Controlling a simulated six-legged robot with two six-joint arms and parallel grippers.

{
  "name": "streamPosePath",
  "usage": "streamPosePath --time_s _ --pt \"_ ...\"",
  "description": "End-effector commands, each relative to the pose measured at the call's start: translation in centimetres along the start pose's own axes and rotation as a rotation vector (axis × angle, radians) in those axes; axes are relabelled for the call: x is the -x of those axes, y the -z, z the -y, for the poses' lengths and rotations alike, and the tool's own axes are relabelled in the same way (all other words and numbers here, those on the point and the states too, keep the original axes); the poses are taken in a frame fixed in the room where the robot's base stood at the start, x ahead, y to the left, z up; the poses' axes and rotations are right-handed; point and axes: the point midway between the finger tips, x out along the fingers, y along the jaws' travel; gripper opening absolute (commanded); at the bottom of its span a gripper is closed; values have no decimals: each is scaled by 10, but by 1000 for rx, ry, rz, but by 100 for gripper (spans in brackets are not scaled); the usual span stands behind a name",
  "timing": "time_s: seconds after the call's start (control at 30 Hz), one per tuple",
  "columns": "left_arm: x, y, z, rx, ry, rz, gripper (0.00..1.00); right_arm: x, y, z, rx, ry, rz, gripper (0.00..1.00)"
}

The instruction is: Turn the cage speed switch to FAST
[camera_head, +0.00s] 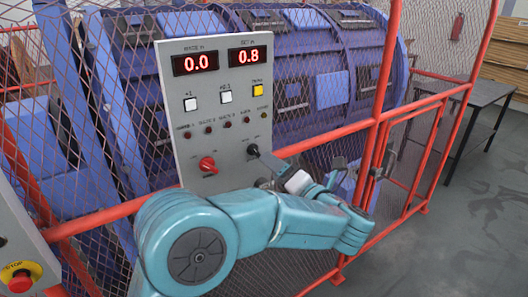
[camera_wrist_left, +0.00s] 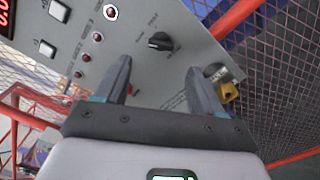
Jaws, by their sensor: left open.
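The grey control panel (camera_head: 213,112) faces me in the head view. It carries a black knob (camera_head: 253,150) at its lower right and a red knob (camera_head: 207,163) to the left of that. In the wrist view the black knob (camera_wrist_left: 160,40) lies ahead of the fingertips, and the red knob (camera_wrist_left: 133,90) is partly hidden by one finger. The labels are too small to read, so I cannot tell which is the cage speed switch. My left gripper (camera_head: 268,172) is open and empty close to the panel; it also shows in the wrist view (camera_wrist_left: 158,66). My right gripper is out of view.
Above the knobs are red displays (camera_head: 223,61) reading 0.0 and 0.8, buttons and small lamps. A yellow piece (camera_wrist_left: 228,92) sits near the panel edge. Red-framed mesh fencing (camera_head: 330,140) encloses the blue machine. An emergency stop (camera_head: 20,280) is at lower left.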

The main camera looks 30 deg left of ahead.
Motion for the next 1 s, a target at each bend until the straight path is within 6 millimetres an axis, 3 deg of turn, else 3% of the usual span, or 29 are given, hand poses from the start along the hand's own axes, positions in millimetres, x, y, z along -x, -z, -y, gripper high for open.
streamPosePath --time_s 0.1,0.3,0.7,0.73,0.9,1.0 --pt "-28 -2 -2 -1 -2 -3 68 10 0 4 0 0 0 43" --pt "-57 -4 0 0 0 1 68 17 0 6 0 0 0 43" --pt "-67 -5 4 -1 2 5 68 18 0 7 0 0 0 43" --pt "-67 -5 4 -1 2 5 65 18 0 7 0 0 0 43" --pt "-67 -5 3 -1 2 5 12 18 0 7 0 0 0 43" --pt "-67 -5 3 -1 2 5 12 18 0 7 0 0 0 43"
